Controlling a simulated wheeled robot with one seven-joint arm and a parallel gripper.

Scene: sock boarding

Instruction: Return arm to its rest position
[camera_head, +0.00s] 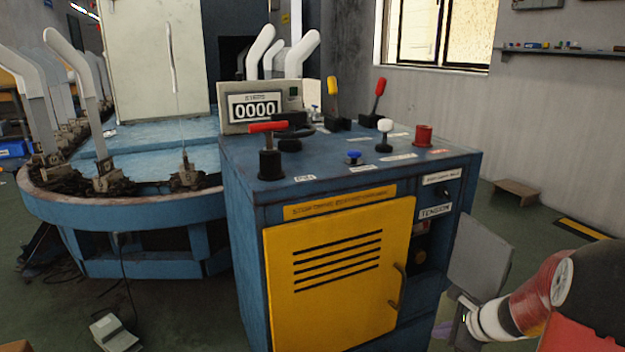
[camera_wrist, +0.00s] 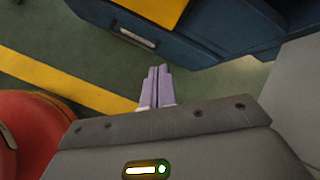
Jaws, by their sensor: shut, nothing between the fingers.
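My arm shows at the lower right of the head view, to the right of the blue control cabinet (camera_head: 245,230). My gripper (camera_wrist: 157,72) shows in the wrist view as two light purple fingers pressed together, with nothing between them. It points over the green floor, short of the blue cabinet side at the top of that view.
The cabinet has a yellow door (camera_head: 335,285) and levers on top, including a red-handled lever (camera_head: 268,128) and a counter display reading 0000 (camera_head: 255,107). A round blue machine (camera_head: 130,208) with white boarding forms stands left. A grey panel (camera_head: 478,255) stands near my arm.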

